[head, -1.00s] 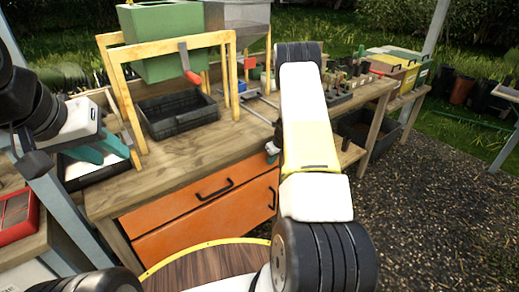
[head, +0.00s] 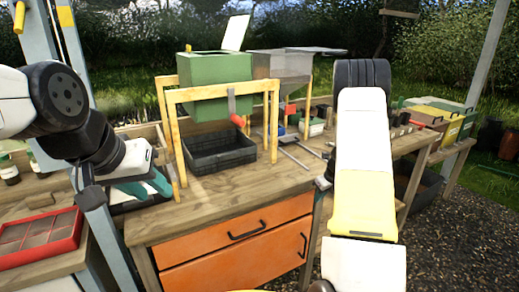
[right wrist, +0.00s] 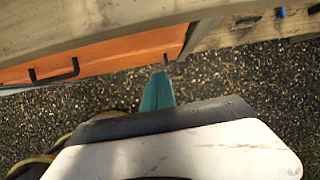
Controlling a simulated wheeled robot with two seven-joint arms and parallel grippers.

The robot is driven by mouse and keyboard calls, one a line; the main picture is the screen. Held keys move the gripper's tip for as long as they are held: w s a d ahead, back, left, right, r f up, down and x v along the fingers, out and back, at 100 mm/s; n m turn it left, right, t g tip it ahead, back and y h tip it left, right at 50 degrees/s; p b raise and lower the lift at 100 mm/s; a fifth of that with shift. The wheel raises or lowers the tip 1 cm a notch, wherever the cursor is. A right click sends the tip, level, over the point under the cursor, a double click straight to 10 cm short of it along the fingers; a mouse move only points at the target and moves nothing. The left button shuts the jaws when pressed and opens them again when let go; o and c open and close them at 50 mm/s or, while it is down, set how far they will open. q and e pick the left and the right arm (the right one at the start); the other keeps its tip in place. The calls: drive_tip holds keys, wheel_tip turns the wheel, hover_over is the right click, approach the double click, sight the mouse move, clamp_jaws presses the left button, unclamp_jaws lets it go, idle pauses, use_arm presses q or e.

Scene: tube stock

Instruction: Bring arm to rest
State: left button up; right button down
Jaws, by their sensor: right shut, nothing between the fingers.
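My right arm (head: 365,165) stands upright in the head view, in front of the bench. Its gripper is hidden there behind the arm. In the right wrist view the teal fingers of my right gripper (right wrist: 159,82) are together, shut and empty, over the gravel beside the orange drawers. My left gripper (head: 150,187) shows its teal fingers at the left end of the bench in the head view, over or beside a pale tray. Whether its fingers are apart is unclear.
The wooden bench (head: 205,205) with orange drawers (head: 235,245) is close to my right arm. On it stand a wooden frame with a green hopper (head: 215,85), a black tray (head: 220,150) and a grey hopper (head: 280,68). A red tray (head: 40,238) is left.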

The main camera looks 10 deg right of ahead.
drive_tip(key=s+a+r+n+y, duration=0.1)
drive_tip(key=s+a+r+n, duration=0.2)
drive_tip(key=a+r+n, duration=0.35)
drive_tip(key=s+a+r+n, duration=0.3)
drive_tip(key=s+r, duration=0.1)
drive_tip(key=r, duration=0.5)
drive_tip(key=s+a+r+n+y, duration=0.1)
drive_tip(key=s+a+r+n, duration=0.3)
drive_tip(key=r, duration=0.4)
drive_tip(key=s+a+r+n, duration=0.2)
drive_tip(key=s+n, duration=0.4)
drive_tip(key=s, duration=0.1)
drive_tip(key=s+a+r+n+t+h, duration=0.1)
drive_tip(key=s+a+r+n, duration=0.1)
drive_tip(key=s+n, duration=0.4)
drive_tip(key=s+a+r+n+t, duration=0.1)
drive_tip(key=s+a+r+n, duration=0.1)
drive_tip(key=s+r+n, duration=0.2)
drive_tip(key=s+n, duration=0.3)
drive_tip(key=s, duration=0.1)
drive_tip(key=shift+s+a+r, duration=0.15)
drive_tip(key=shift+s+a, duration=0.2)
drive_tip(key=shift+s, duration=0.05)
drive_tip(key=shift+d, duration=0.15)
